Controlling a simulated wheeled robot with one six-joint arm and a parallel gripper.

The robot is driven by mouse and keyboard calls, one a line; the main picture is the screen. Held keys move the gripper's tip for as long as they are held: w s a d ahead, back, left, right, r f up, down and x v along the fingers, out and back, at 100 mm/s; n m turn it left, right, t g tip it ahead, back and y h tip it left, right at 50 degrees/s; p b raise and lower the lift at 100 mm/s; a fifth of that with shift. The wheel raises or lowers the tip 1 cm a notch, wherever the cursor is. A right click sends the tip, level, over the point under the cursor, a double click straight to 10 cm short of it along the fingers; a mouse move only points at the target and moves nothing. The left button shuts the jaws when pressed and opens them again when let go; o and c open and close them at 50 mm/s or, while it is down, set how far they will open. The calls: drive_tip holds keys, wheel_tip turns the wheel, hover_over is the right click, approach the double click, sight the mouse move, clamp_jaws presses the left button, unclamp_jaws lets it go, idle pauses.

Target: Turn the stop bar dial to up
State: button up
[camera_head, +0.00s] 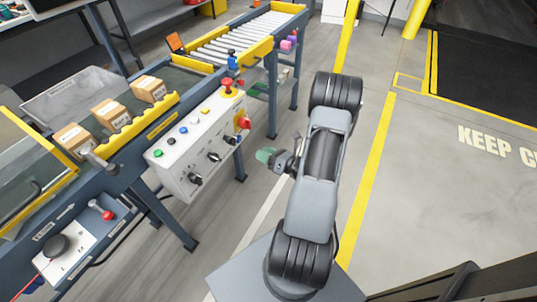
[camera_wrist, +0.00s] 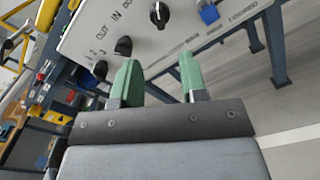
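A white control panel (camera_head: 190,140) carries several black dials on its front face, among them a lower left dial (camera_head: 195,180), a middle dial (camera_head: 214,156) and a right dial (camera_head: 231,139). Another box (camera_head: 76,262) at the lower left has a large black knob (camera_head: 57,247). I cannot read which is the stop bar dial. In the wrist view a black dial with a white mark (camera_wrist: 158,14) and a blue knob (camera_wrist: 208,12) show beyond my fingers. My gripper (camera_head: 267,156) has green fingertips, apart and empty (camera_wrist: 158,76), to the right of the panel and not touching it.
A conveyor with cartons (camera_head: 110,112) runs behind the panel, with rollers (camera_head: 240,38) farther back. A red button (camera_head: 227,85) tops the panel. The floor (camera_head: 420,200) to the right is clear.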

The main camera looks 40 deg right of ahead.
drive_tip(key=shift+s+d, duration=0.3)
drive_tip(key=shift+s, duration=0.35)
drive_tip(key=s+a+n+g+y, duration=0.4)
drive_tip(key=a+n+g, duration=0.2)
drive_tip(key=n+g, duration=0.15)
drive_tip(key=s+a+r+n+g+h+p, duration=0.1)
drive_tip(key=s+a+r+n+g+p, duration=0.2)
drive_tip(key=n, duration=0.4)
drive_tip(key=s+a+r+n+g+h+p, duration=0.1)
drive_tip(key=s+a+r+n+g+p, duration=0.15)
drive_tip(key=r+n+g, duration=0.35)
drive_tip(key=a+r+n+t+h+p, duration=0.2)
drive_tip(key=r+n+h+p, duration=0.2)
drive_tip(key=r, duration=0.9)
drive_tip(key=a+r+n+t+h+p, duration=0.1)
drive_tip(key=a+r+n+h+p, duration=0.2)
drive_tip(key=r+n, duration=1)
drive_tip(key=w+h+p, duration=0.1)
drive_tip(key=h+p, duration=0.1)
drive_tip(key=p, duration=0.3)
drive_tip(key=shift+a+r+t, duration=0.15)
drive_tip(key=shift+a+t, duration=0.1)
drive_tip(key=shift+t, duration=0.1)
